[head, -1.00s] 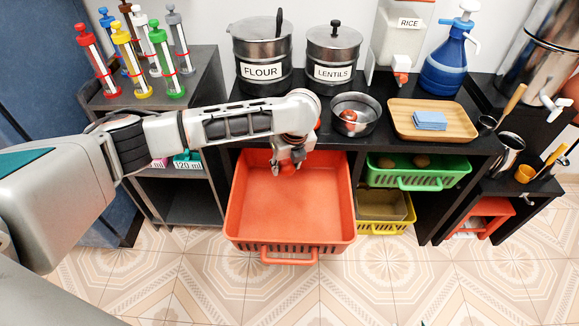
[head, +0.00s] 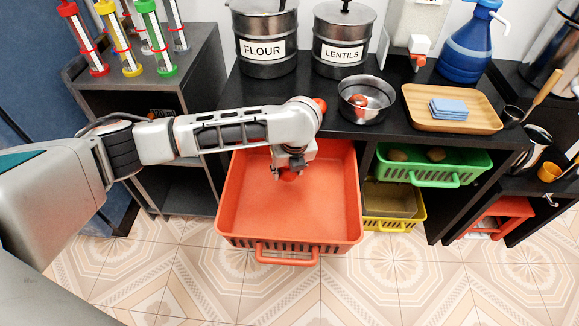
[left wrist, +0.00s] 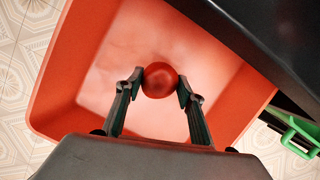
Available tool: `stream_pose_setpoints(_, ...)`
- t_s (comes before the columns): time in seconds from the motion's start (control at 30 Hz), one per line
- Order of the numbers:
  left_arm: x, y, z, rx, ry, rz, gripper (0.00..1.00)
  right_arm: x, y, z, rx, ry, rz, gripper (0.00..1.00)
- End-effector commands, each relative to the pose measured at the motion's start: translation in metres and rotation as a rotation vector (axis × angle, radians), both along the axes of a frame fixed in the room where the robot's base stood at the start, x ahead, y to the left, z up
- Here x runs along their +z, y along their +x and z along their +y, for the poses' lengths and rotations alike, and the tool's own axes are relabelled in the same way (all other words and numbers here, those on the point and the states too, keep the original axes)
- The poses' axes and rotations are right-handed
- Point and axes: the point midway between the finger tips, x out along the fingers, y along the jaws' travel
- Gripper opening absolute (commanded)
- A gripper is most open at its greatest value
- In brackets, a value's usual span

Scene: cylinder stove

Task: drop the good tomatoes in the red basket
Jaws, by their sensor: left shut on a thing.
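The red basket (head: 250,210) is pulled out like a drawer below the black counter and looks empty inside. My left gripper (head: 290,172) is over the basket, pointing down, and is shut on a red tomato (head: 288,175). In the left wrist view the tomato (left wrist: 160,80) sits between the two fingertips, with the basket's floor (left wrist: 115,55) behind it. A metal bowl (head: 378,92) on the counter holds another red tomato (head: 358,101). My right gripper does not show.
A green basket (head: 440,170) with brownish round items and a yellow basket (head: 400,205) are to the right. FLOUR (head: 265,48) and LENTILS (head: 342,52) pots, and a wooden tray (head: 475,115) with a blue cloth, stand on the counter. A dark shelf is at left.

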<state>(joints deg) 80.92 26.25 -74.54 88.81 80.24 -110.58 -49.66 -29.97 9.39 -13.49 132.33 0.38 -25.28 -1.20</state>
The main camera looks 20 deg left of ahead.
Motion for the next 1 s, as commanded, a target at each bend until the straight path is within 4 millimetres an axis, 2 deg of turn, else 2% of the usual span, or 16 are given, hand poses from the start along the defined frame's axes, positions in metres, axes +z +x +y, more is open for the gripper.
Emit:
stream_pose_setpoints(0.13, 0.002, 0.001, 0.0, 0.0, 0.0, -0.004, 0.16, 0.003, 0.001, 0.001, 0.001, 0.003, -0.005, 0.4)
stream_pose_setpoints(0.17, 0.002, 0.001, 0.0, 0.0, 0.0, -0.004, 0.4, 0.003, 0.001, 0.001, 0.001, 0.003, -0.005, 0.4)
stream_pose_setpoints(0.23, 0.002, 0.001, 0.0, 0.0, -0.001, -0.003, 0.57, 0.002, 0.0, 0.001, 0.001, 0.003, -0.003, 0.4)
stream_pose_setpoints(0.57, 0.002, 0.0, 0.0, 0.0, 0.001, -0.001, 0.57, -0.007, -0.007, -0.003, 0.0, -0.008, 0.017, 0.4)
stream_pose_setpoints(0.67, 0.007, 0.0, -0.001, -0.002, 0.0, -0.003, 0.57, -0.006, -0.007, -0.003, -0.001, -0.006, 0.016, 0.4)
stream_pose_setpoints(0.77, 0.018, -0.003, -0.003, -0.001, -0.001, -0.004, 0.57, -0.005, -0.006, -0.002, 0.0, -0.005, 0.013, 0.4)
stream_pose_setpoints(1.0, 0.065, -0.014, -0.011, -0.002, 0.0, -0.006, 0.57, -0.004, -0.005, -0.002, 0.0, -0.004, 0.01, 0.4)
